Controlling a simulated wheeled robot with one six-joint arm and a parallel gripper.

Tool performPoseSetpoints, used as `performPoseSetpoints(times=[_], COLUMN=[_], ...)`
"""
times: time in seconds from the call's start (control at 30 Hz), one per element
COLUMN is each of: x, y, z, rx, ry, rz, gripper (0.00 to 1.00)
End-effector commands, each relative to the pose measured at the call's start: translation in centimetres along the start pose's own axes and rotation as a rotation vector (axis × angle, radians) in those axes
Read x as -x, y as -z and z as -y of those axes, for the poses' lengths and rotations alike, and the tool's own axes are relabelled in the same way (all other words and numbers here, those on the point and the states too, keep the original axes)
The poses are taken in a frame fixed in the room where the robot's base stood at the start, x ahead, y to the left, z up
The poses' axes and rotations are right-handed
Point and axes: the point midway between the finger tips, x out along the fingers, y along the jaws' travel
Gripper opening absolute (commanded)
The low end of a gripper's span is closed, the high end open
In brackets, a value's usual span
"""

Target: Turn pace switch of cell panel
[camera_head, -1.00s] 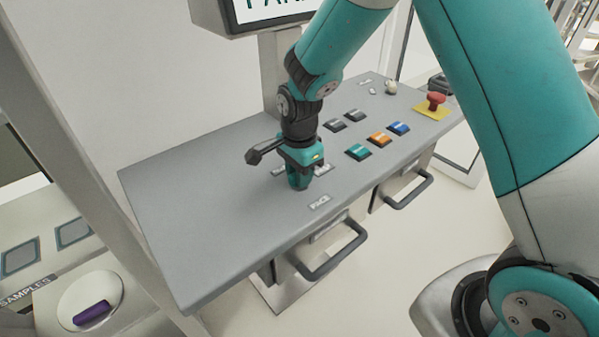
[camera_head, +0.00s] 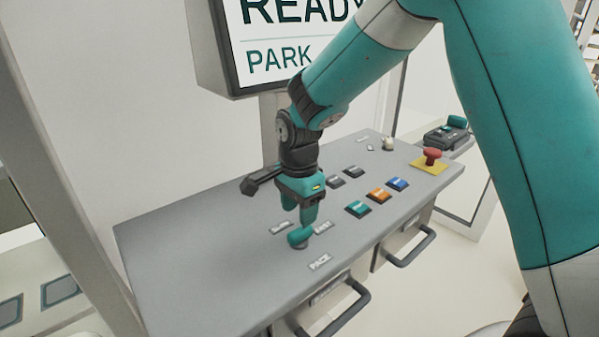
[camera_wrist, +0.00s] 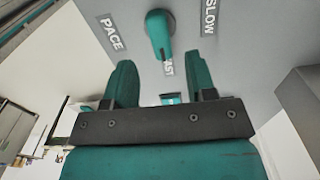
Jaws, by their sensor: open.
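The pace switch (camera_head: 300,237) is a teal knob on the grey cell panel (camera_head: 190,245), above the PACE label (camera_head: 320,262). In the wrist view the knob (camera_wrist: 159,32) has its narrow end towards the partly covered FAST label (camera_wrist: 168,66); the SLOW label (camera_wrist: 208,16) is to its right. In the head view the FAST label (camera_head: 323,228) is right of the knob and the other label (camera_head: 281,228) is left. My gripper (camera_head: 299,208) points down just above the knob, open and empty. Both fingers (camera_wrist: 162,80) show apart from the knob in the wrist view.
Teal, orange, blue and dark buttons (camera_head: 377,195) lie right of my gripper. A red mushroom button (camera_head: 432,156) stands on a yellow plate at the far right. A screen (camera_head: 290,40) reads READY and PARK. Handles (camera_head: 340,315) stick out below the front edge.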

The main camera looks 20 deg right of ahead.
Motion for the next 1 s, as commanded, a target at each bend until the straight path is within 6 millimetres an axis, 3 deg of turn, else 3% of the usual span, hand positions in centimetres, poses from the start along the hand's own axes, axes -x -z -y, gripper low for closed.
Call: performPoseSetpoints(times=[0.2, 0.4, 0.6, 1.0], x=[5.6, 9.4, 11.0, 11.2], y=[0.1, 0.1, 0.1, 0.1], z=[0.1, 0.1, 0.0, 0.0], rx=[-0.001, -0.002, -0.002, -0.002], ry=[0.007, 0.004, 0.001, 0.0], rz=[-0.001, -0.001, -0.001, -0.001], gripper=[0.51, 0.51, 0.51, 0.51])
